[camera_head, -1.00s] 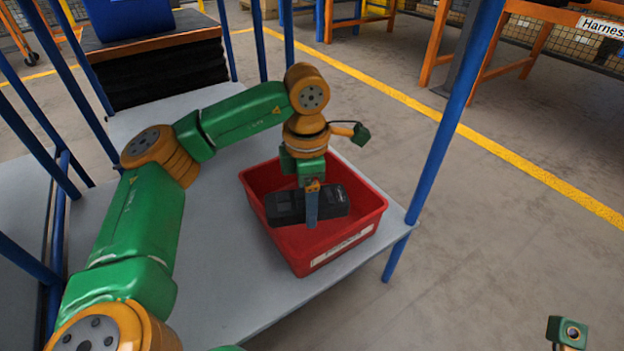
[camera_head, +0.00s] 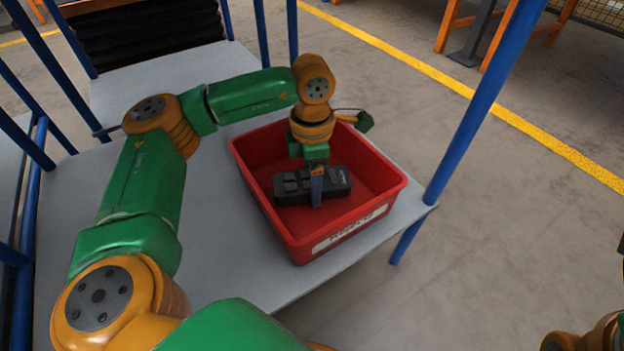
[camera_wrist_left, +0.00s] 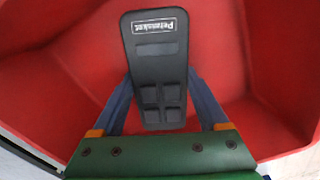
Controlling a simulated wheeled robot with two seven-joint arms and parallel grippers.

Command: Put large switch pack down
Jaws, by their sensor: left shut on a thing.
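The large switch pack (camera_head: 338,181) is a black block with several raised switches and a white label. It is inside the red bin (camera_head: 262,190), near the bin's floor; I cannot tell whether it touches the floor. My left gripper (camera_head: 316,190) reaches down into the bin and is shut on the pack, with one blue finger on each side. In the left wrist view the pack (camera_wrist_left: 158,65) lies between the two fingers, its label end pointing away from the gripper, with red bin walls around it. Of my right arm, only a part shows at the lower right corner; its gripper is out of view.
The bin stands on a grey shelf (camera_head: 225,240) of a cart with blue posts (camera_head: 485,100). One post rises just right of the bin. Dark stacked material (camera_head: 150,45) stands behind. Open floor with a yellow line (camera_head: 540,140) lies to the right.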

